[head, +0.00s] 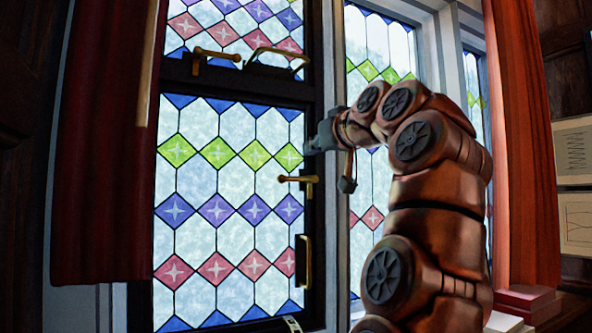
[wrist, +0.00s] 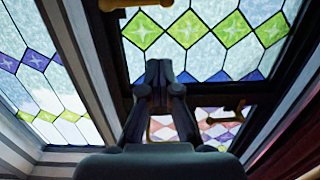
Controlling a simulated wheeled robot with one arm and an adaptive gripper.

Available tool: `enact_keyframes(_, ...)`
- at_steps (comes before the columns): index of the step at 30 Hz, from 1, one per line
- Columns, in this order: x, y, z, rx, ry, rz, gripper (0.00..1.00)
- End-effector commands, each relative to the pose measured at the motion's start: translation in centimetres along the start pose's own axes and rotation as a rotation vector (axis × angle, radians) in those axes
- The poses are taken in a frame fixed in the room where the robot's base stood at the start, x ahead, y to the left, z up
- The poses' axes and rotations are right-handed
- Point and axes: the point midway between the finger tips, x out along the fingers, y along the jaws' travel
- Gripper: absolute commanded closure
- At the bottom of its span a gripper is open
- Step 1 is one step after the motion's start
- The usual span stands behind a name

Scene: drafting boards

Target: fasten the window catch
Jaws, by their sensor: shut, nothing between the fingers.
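The window has a dark frame and patterned coloured panes. One brass lever (head: 298,179) lies about level on the right stile of the lower pane. Another brass lever (head: 217,55) sits on the dark bar between the upper and lower panes, also about level. I cannot tell from the frames which one is the catch. My gripper (head: 314,143) is shut and empty, near the right stile, above the stile lever and below the bar. In the wrist view my gripper (wrist: 159,72) is shut against a background of dark frame, with brass fittings beyond it partly hidden.
A brass pull (head: 278,58) is on the bar and an upright brass pull (head: 303,262) is low on the right stile. A red curtain (head: 105,150) hangs at the left and another red curtain (head: 525,150) at the right. Red books (head: 528,300) lie at lower right.

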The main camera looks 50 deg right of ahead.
Motion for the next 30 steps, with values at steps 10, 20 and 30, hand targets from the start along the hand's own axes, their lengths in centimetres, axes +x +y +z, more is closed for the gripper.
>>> enact_keyframes(10, -0.8, 1.0, -0.8, -0.006, 0.029, 0.023, 1.0)
enact_keyframes(20, 0.3, 1.0, -0.9, -0.006, 0.028, 0.023, 1.0)
enact_keyframes(30, 5.8, 1.1, -1.1, -0.005, 0.024, 0.022, 1.0)
